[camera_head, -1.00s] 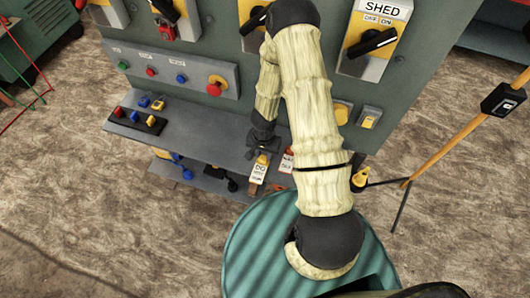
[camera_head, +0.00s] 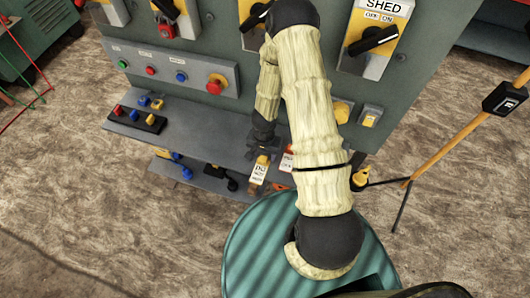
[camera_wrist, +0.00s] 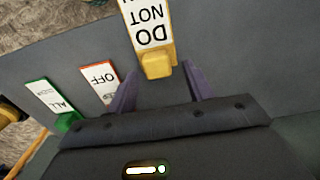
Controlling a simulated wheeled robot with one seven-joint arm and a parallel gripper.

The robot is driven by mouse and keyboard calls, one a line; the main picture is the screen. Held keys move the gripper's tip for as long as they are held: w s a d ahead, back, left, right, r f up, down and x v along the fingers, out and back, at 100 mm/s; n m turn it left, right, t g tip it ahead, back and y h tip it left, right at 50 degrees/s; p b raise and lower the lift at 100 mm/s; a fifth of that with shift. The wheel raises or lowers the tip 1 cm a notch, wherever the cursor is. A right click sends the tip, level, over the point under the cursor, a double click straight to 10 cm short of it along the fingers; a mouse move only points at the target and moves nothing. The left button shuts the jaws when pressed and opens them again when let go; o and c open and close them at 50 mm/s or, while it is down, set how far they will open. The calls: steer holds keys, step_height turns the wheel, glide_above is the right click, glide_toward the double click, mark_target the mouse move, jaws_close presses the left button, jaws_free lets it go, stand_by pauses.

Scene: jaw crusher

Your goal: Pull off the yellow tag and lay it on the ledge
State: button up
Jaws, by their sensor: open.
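The yellow tag (camera_wrist: 149,30) has a white face lettered "DO NOT" and a yellow end block. In the wrist view it stands at the top middle, with the block between the tips of my gripper (camera_wrist: 158,68). The two purple fingers are apart, with a gap visible on each side of the block. In the head view the tag (camera_head: 259,171) hangs at the front of the ledge (camera_head: 200,130), just below my gripper (camera_head: 262,151), which is partly hidden by my arm.
A green-ended tag (camera_wrist: 48,100) and an orange-ended "OFF" tag (camera_wrist: 100,80) are left of the yellow one in the wrist view. A black block with coloured knobs (camera_head: 136,121) sits on the ledge's left. The ledge between it and my arm looks clear.

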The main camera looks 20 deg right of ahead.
steer(key=shift+r, duration=0.1)
step_height(320, 180, up, 17)
steer(key=p, duration=0.6)
steer(key=shift+r, duration=0.1)
steer(key=shift+r, duration=0.1)
steer(key=s+r+n+t, duration=0.1)
steer(key=s+r+n, duration=0.2)
steer(key=r, duration=0.6)
steer(key=s+r+n+t, duration=0.1)
steer(key=s+r+n, duration=0.3)
steer(key=r, duration=0.6)
steer(key=shift+s+t, duration=0.3)
steer(key=shift+s, duration=0.4)
steer(key=shift+a, duration=0.1)
